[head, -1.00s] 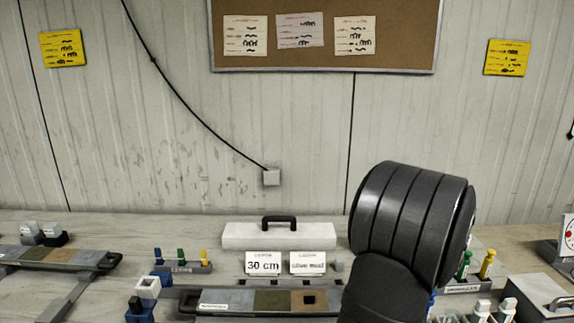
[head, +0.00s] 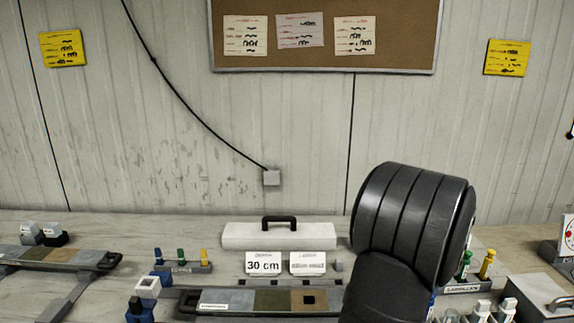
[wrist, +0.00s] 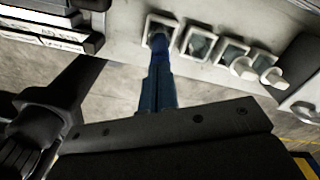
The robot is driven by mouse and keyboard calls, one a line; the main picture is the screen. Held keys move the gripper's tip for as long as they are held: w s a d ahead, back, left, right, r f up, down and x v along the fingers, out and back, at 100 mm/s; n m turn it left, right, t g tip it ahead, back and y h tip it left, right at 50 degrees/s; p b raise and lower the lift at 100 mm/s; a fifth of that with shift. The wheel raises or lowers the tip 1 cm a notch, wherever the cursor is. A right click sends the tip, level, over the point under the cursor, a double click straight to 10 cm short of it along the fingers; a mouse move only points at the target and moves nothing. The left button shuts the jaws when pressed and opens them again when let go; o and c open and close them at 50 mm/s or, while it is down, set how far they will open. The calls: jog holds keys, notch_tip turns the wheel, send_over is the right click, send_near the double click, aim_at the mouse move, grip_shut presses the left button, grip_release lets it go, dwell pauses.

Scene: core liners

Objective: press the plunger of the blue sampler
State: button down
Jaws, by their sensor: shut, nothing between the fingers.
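The blue sampler (wrist: 160,62) shows in the wrist view as a blue column, its far end at the first of a row of square jars (wrist: 160,30). In the head view only a blue sliver (head: 432,301) shows beside my arm, probably the same sampler. My gripper (wrist: 157,103) is shut and empty, in line with the near end of the sampler. The plunger is hidden at that end, so I cannot tell whether the fingers touch it. In the head view my arm hides the gripper.
A labelled rack (head: 462,287) with a green sampler (head: 464,264) and a yellow sampler (head: 487,263) stands right of my arm. White-capped jars (head: 507,308) and a grey metal box (head: 541,297) are near it. A core tray (head: 215,302) lies to the left.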

jog(key=shift+f, duration=0.45)
jog(key=shift+r, duration=3.65)
jog(key=shift+f, duration=2.75)
jog(key=c, duration=2.1)
grip_release()
